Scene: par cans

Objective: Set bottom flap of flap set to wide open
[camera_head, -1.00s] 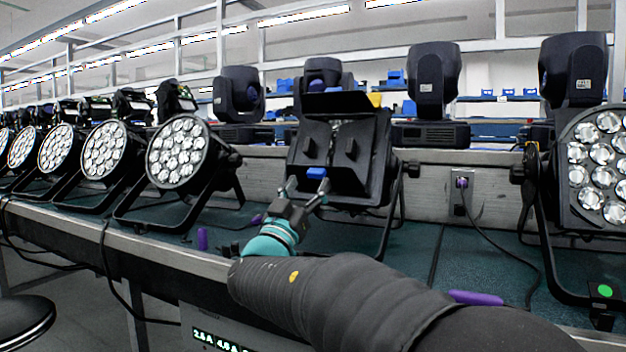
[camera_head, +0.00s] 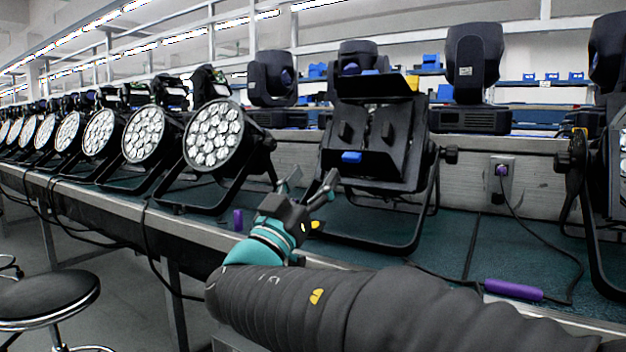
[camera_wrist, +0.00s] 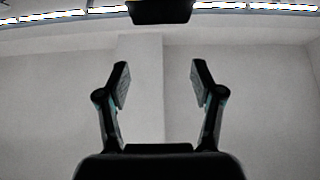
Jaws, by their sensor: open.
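A black par can with a set of flaps (camera_head: 376,130) stands on the bench in the head view. Its bottom flap (camera_head: 385,163) carries a blue tab (camera_head: 351,157) and sticks out from the lower front of the frame; its exact angle is hard to tell. The top flap (camera_head: 374,86) sticks out above, and the side flaps partly cover the front. My gripper (camera_head: 308,180) is open and empty, in front of and below left of the blue tab, apart from it. In the wrist view my gripper (camera_wrist: 159,82) has its fingers apart, with only a pale wall between them.
A round-lens par can (camera_head: 214,136) stands left of the flap set, another at the right edge. A purple cylinder (camera_head: 238,220) and a purple bar (camera_head: 513,289) lie near the bench's front. A stool (camera_head: 48,300) stands at lower left.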

